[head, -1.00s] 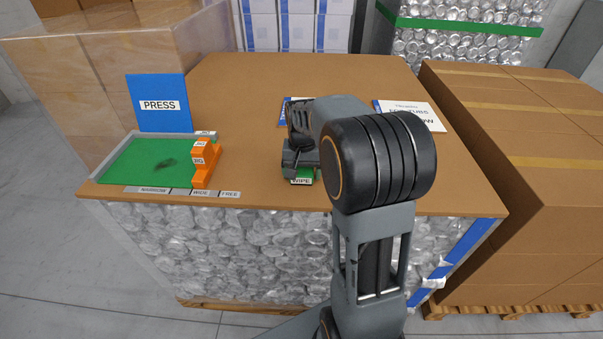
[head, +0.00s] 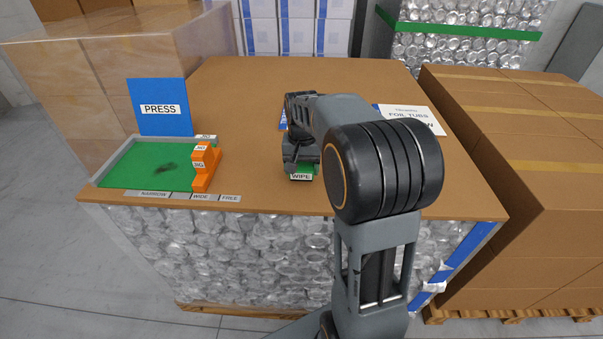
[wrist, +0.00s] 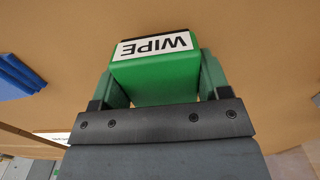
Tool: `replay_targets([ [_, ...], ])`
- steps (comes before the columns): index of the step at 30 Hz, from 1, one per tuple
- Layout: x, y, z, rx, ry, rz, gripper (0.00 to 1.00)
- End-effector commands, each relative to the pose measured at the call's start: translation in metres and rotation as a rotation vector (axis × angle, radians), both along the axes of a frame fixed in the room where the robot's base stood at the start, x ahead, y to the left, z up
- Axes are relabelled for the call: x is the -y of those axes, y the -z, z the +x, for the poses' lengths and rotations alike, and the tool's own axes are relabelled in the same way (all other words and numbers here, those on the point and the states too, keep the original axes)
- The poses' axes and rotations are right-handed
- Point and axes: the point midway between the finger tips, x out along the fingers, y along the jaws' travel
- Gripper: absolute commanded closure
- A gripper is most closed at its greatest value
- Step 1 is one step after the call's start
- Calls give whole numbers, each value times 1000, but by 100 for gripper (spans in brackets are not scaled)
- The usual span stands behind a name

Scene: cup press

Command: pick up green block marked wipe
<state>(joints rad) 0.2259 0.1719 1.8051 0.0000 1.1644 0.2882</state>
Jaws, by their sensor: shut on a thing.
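The green block (wrist: 155,77) has a white label reading WIPE and fills the space between my fingers in the wrist view. In the head view the green block (head: 302,176) shows only its labelled front end below my gripper. My gripper (head: 301,165) is shut on the block, with one finger on each side of it; the gripper also shows in the wrist view (wrist: 157,88). The block is over the brown table top near its front edge. I cannot tell whether its underside is clear of the table.
A tray with a green floor (head: 135,165) stands at the left, with an orange stepped piece (head: 204,170) at its right side. A blue PRESS sign (head: 160,107) stands behind it. A white printed sheet (head: 412,118) lies at the right. The table's back is clear.

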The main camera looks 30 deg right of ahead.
Motion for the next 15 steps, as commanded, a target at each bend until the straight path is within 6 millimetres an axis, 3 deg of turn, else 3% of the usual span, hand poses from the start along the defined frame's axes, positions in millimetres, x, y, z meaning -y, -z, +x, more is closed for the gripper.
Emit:
replay_targets([
  [10, -13, -62, -50, 6, 0, -1, 56],
  [15, -21, -75, -82, 4, 0, -1, 56],
])
